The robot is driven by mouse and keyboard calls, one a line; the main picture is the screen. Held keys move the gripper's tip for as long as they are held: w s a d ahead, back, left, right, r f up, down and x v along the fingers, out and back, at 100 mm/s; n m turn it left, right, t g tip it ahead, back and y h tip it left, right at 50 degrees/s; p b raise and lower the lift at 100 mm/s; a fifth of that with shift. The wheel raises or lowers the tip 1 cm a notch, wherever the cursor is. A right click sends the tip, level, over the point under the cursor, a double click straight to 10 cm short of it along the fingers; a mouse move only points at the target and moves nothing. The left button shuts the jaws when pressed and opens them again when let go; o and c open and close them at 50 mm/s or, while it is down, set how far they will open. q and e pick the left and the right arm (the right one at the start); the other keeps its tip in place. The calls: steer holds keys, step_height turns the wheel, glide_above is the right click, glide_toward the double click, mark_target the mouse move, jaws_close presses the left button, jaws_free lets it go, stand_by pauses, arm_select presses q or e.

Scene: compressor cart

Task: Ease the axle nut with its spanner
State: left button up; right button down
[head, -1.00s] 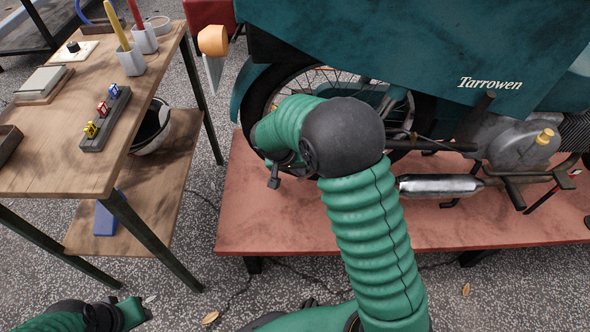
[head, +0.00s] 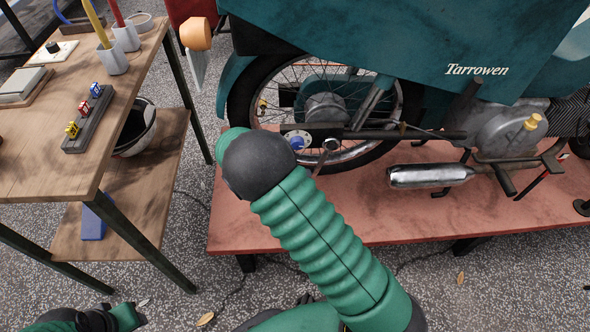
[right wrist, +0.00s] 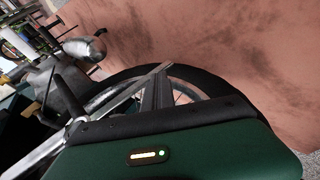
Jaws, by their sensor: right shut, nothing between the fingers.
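A blue round piece with a pale ring (head: 297,142), apparently the axle nut, sits at the rear wheel (head: 373,91), beside my right arm's black joint. A short dark bar with a round end (head: 322,158) hangs right of it; I cannot tell whether it is a spanner. My right gripper is hidden behind its arm in the head view. In the right wrist view my right gripper (right wrist: 156,90) is shut and empty, its fingers before the wheel and a pale metal bar (right wrist: 105,99). My left arm's green end shows at bottom left; its fingers are not clear.
The motorcycle stands on a red platform (head: 290,225). A wooden table (head: 40,160) at left holds cups with a yellow handle (head: 96,22) and a red one (head: 116,12), and a dark rack (head: 78,138) of small coloured pieces. An orange lamp (head: 195,34) juts out behind the wheel.

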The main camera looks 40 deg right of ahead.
steer(key=shift+s+d+f+n+g+h, duration=0.1)
steer(key=shift+s+d+f+g+h, duration=0.2)
steer(key=shift+d+h, duration=0.2)
steer(key=shift+s+d+f+n+g+h, duration=0.15)
steer(key=shift+s+d+f+h, duration=0.15)
steer(key=shift+d+h, duration=0.25)
steer(key=shift+s+d+f+n+g+h, duration=0.1)
steer(key=shift+s+d+f+g+h, duration=0.15)
steer(key=shift+s+d+h, duration=0.2)
steer(key=shift+d, duration=0.1)
